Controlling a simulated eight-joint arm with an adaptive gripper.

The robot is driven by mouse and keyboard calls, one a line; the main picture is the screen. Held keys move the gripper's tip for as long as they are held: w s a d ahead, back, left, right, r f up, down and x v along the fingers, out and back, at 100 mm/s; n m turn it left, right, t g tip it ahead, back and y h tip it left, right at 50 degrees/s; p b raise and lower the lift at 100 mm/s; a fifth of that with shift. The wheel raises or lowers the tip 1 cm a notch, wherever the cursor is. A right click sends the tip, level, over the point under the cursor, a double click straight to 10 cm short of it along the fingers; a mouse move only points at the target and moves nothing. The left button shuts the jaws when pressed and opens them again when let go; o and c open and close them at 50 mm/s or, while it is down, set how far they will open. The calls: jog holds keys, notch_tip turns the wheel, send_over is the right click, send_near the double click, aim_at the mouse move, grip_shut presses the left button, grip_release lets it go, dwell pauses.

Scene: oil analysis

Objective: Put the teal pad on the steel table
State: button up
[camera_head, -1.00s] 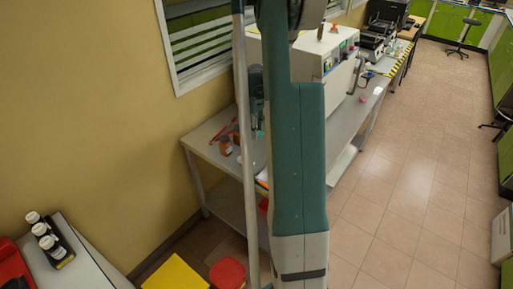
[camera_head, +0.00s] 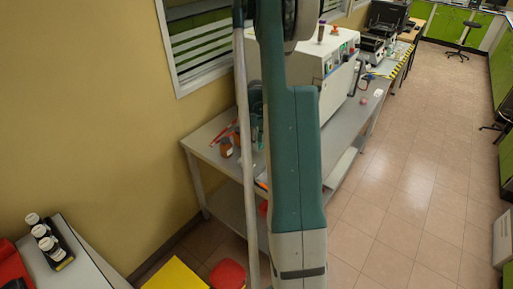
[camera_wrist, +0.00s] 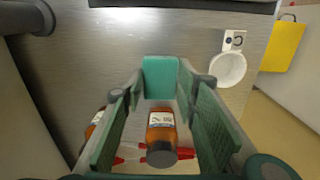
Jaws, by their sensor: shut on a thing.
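The teal pad (camera_wrist: 160,77) is between the tips of my gripper (camera_wrist: 161,85) in the wrist view, and the gripper is shut on it. The steel table (camera_wrist: 95,60) lies below and behind the pad; I cannot tell whether the pad touches it. In the head view the steel table (camera_head: 203,142) stands along the wall. There, my arm hides much of the table and most of my gripper, and I cannot make out the pad.
A brown bottle (camera_wrist: 161,125) with a dark cap shows between my fingers; another (camera_wrist: 95,122) is partly hidden at left. A red-and-white item (camera_wrist: 130,153) lies nearby. A white machine (camera_head: 325,70) occupies the table's far part.

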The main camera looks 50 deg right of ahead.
jog(key=shift+f, duration=1.7)
jog(key=shift+f+b, duration=0.15)
jog(key=shift+b, duration=0.15)
jog(key=o, duration=0.8)
jog(key=shift+c, duration=0.2)
notch_tip(320, 180, up, 12)
jog(key=p, duration=0.1)
jog(key=shift+r, duration=0.2)
